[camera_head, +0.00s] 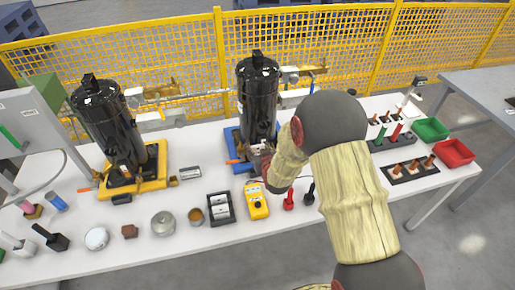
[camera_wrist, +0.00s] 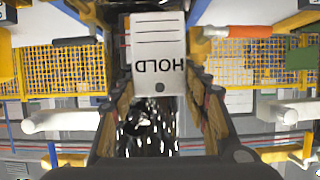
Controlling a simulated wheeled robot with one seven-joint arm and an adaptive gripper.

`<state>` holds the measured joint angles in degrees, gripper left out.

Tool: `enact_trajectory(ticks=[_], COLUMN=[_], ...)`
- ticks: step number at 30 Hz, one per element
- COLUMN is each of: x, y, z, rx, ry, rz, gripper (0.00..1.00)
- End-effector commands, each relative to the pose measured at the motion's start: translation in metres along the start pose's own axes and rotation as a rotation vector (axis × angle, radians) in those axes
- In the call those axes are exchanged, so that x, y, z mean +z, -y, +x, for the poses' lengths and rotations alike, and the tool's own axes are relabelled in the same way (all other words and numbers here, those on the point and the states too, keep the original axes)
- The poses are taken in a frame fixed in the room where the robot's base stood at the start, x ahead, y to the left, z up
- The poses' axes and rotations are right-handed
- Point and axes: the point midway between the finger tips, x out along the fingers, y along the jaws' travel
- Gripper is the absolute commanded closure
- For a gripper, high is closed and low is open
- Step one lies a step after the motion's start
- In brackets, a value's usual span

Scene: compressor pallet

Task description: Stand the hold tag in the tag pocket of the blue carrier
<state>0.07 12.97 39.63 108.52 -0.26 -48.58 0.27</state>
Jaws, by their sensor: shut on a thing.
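The white hold tag (camera_wrist: 158,45) with printed lines and HOLD upside down fills the upper middle of the wrist view. My gripper (camera_wrist: 160,88) is shut on it, one finger on each side. In the head view my gripper (camera_head: 264,156) is in front of the black compressor (camera_head: 258,98), over the front of the blue carrier (camera_head: 235,140). The compressor stands upright on this carrier. My gripper and arm hide the carrier's front right, and I cannot make out the tag pocket. I cannot tell whether the tag touches the carrier.
A yellow carrier (camera_head: 155,155) with another black compressor (camera_head: 108,122) stands left. A yellow meter (camera_head: 257,204), a black-framed box (camera_head: 220,209) and a red-handled tool (camera_head: 288,200) lie close in front of the gripper. Green (camera_head: 432,129) and red (camera_head: 453,152) bins are at right.

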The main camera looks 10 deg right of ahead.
Motion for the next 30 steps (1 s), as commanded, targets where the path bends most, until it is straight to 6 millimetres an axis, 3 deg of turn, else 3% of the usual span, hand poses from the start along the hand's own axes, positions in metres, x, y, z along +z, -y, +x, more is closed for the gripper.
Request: enact_trajectory(ticks=[30], x=[0.070], y=[0.000], z=[0.029], rx=[0.000], ry=[-0.001], rz=[0.000], gripper=[0.72])
